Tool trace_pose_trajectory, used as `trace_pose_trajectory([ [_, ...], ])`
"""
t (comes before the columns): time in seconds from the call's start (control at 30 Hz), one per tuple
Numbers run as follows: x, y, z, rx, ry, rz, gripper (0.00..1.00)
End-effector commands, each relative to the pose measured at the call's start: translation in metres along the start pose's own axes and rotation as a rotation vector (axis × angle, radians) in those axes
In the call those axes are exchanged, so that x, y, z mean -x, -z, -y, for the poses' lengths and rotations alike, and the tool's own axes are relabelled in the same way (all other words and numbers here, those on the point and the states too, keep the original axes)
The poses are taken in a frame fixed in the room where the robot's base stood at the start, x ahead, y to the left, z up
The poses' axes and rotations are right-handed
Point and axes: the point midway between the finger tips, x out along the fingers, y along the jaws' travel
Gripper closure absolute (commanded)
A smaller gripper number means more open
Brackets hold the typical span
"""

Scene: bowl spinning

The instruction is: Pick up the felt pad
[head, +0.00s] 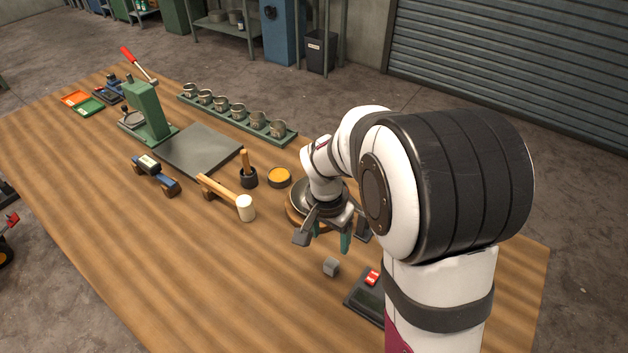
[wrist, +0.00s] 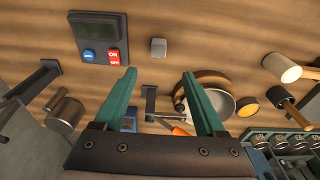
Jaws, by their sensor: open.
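The felt pad, which looks like a small grey block (head: 331,267), lies on the bare wooden table in front of my gripper in the head view. In the wrist view the grey block (wrist: 158,47) sits just beyond the fingertips, roughly centred between them. My gripper (head: 331,234) is open and empty above the table, with its two teal fingers apart. In the wrist view my gripper (wrist: 158,74) shows nothing between the fingers touching them.
A dark control box (wrist: 97,38) with blue and red buttons lies left of the block in the wrist view. A round wooden base with a metal bowl (wrist: 213,103) is close to the right finger. A mallet (head: 228,194) and yellow tin (head: 279,177) stand farther left in the head view.

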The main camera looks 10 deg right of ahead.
Motion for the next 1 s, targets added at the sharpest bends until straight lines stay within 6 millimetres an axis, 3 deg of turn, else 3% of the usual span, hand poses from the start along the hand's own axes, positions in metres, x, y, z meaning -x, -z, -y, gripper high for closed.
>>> trace_pose_trajectory([
  [0.13,-0.042,-0.002,-0.002,0.0,-0.005,0.006,0.28],
  [0.37,-0.077,-0.002,-0.002,0.0,-0.003,0.004,0.28],
  [0.5,-0.106,-0.004,-0.004,0.001,-0.004,0.005,0.28],
  [0.63,-0.12,-0.004,-0.003,0.001,-0.001,0.004,0.28],
  [0.83,-0.12,-0.004,-0.003,0.001,0.0,0.003,0.28],
  [1.0,-0.12,-0.004,-0.003,0.0,0.0,0.003,0.58],
])
